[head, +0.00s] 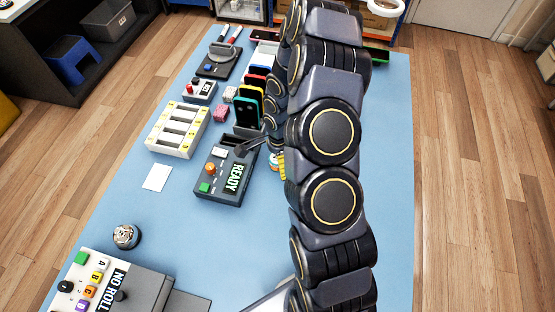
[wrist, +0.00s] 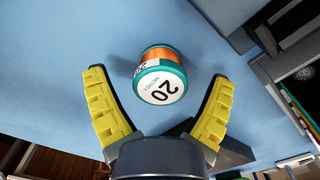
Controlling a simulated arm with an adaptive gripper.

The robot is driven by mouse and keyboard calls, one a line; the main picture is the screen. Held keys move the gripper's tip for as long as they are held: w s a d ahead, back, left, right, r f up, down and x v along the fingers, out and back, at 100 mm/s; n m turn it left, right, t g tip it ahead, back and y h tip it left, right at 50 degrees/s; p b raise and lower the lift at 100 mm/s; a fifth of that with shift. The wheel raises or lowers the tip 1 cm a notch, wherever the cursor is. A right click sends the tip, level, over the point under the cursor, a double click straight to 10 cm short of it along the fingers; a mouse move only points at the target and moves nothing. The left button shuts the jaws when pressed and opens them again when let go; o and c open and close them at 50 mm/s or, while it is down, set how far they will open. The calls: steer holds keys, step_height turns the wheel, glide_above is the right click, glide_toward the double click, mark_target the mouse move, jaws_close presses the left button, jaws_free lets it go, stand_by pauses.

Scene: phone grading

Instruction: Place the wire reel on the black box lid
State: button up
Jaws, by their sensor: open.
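The wire reel (wrist: 162,72) has teal rims, orange wire and a white end label reading 20. In the wrist view it lies on the blue mat, between and slightly beyond the fingertips. My gripper (wrist: 156,76) is open, with yellow ribbed fingers on either side of the reel, and gaps show on both sides. In the head view my arm covers most of the gripper; a yellow ribbed part shows at its left edge. I cannot make out the black box lid for certain; a dark grey box with a flat plate (head: 188,302) stands at the front left.
A dark READY console (head: 219,190) stands left of my gripper. A white slotted tray (head: 178,128), a row of phones (head: 247,104) and a dark stand (head: 219,61) are further back. The mat (head: 220,245) is clear at middle front.

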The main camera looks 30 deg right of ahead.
steer(key=shift+f, duration=0.3)
steer(key=c, duration=1.2)
steer(key=shift+r, duration=0.15)
steer(key=shift+c, duration=0.2)
